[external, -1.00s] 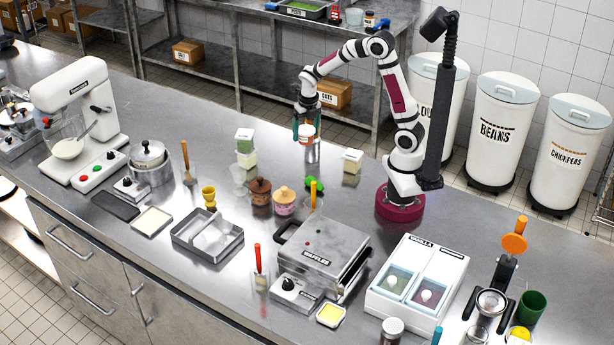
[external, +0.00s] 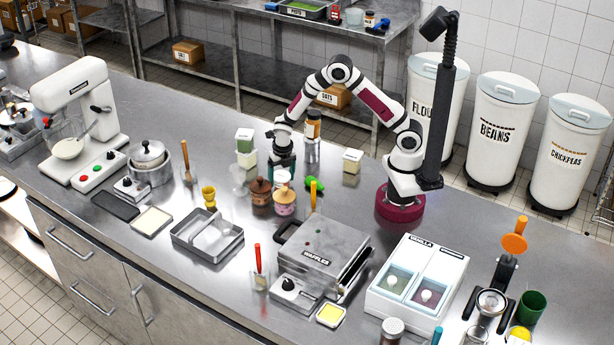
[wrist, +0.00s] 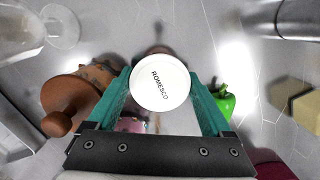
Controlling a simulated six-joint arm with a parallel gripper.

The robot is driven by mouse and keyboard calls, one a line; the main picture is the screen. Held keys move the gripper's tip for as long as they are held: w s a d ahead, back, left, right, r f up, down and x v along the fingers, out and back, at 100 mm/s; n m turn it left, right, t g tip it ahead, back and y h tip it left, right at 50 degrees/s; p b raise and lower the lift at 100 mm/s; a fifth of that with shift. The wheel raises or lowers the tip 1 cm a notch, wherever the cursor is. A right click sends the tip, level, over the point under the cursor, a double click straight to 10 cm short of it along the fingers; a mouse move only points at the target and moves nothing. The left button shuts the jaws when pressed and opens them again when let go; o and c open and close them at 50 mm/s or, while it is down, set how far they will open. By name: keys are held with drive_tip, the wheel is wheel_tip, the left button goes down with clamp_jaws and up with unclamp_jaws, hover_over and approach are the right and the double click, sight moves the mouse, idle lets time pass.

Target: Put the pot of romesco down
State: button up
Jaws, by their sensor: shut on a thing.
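My gripper (external: 283,172) is shut on the pot of romesco (external: 283,179), whose round white lid shows low between the fingers. In the wrist view the lid reads ROMESCO (wrist: 160,85), with a green finger on each side. In the external view the held pot is just behind the brown-lidded pot (external: 261,192) and the pink pot with a yellow lid (external: 284,203). Its lower part is hidden there, so I cannot tell whether it touches the counter (external: 345,215).
A green pepper (external: 314,185) lies close right of the held pot. A steel cylinder (external: 312,152) and an orange-labelled jar (external: 313,125) are behind.

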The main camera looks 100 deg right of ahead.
sight(284, 178)
drive_tip(key=shift+f, duration=0.15)
drive_tip(key=o, duration=1.2)
wheel_tip(284, 178, up, 12)
drive_tip(key=a, duration=0.1)
drive_tip(key=s+a+r+m+y, duration=0.1)
drive_tip(key=s+a+r+m, duration=0.55)
drive_tip(key=a+m, duration=0.25)
drive_tip(key=s+a+m, duration=0.4)
drive_tip(key=s+m, duration=0.1)
drive_tip(key=m, duration=0.1)
drive_tip(key=s+a+r+m+y, duration=0.1)
drive_tip(key=s+a+m, duration=0.3)
drive_tip(key=s+m, duration=0.2)
drive_tip(key=s+a+m+y, duration=0.1)
drive_tip(key=s+a+m, duration=0.3)
drive_tip(key=s+m, duration=0.1)
drive_tip(key=shift+s+a+r+m+g, duration=0.15)
drive_tip(key=shift+s+r+m, duration=0.05)
drive_tip(key=shift+s, duration=0.2)
drive_tip(key=shift+s+a+r+m+g, duration=0.1)
drive_tip(key=shift+s+r+m+g, duration=0.1)
drive_tip(key=shift+s, duration=0.15)
